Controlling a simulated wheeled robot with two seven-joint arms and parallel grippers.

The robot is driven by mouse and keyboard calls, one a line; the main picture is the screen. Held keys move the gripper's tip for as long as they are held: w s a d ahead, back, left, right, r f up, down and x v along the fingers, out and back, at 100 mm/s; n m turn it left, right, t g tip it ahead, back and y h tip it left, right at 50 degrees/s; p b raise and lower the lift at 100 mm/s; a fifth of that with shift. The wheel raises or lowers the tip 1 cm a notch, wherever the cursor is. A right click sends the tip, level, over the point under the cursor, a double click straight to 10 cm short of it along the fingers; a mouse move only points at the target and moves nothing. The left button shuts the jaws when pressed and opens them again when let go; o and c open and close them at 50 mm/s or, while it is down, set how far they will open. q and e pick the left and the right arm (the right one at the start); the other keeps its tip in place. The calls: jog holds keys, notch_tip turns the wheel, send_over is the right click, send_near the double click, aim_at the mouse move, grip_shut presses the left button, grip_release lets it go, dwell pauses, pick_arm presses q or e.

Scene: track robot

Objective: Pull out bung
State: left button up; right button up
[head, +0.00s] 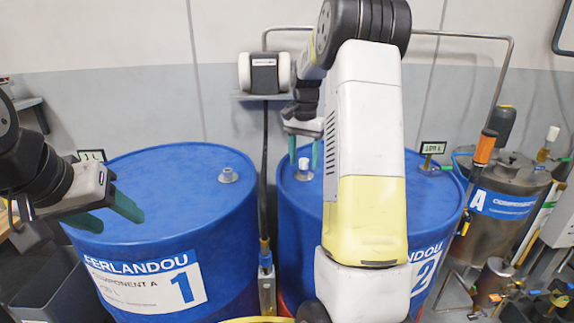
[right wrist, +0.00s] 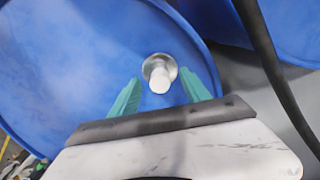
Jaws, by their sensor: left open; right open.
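The bung (head: 303,166) is a white plug in a round grey metal fitting on top of the blue drum marked 2 (head: 292,215). It also shows in the right wrist view (right wrist: 159,80), upright in its fitting. My right gripper (head: 304,160) is open above drum 2, its green fingers on either side of the bung. In the right wrist view my gripper (right wrist: 160,92) shows a gap between each fingertip and the bung. My left gripper (head: 115,212) is open and empty by the left rim of the blue drum marked 1 (head: 165,180).
Drum 1 has a grey fitting (head: 228,175) on its top. A metal tank marked A (head: 505,200) and pipes stand at the right. My right arm hides much of drum 2.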

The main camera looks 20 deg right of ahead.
aim_at(304, 159)
notch_tip(304, 159, up, 6)
jog(key=shift+f, duration=0.25)
jog(key=shift+c, duration=0.4)
jog(key=shift+s+r+n, duration=0.1)
jog(key=shift+r+n, duration=1)
jog(key=shift+r, duration=0.25)
jog(key=shift+f, duration=3.75)
jog(key=shift+c, duration=0.2)
grip_shut()
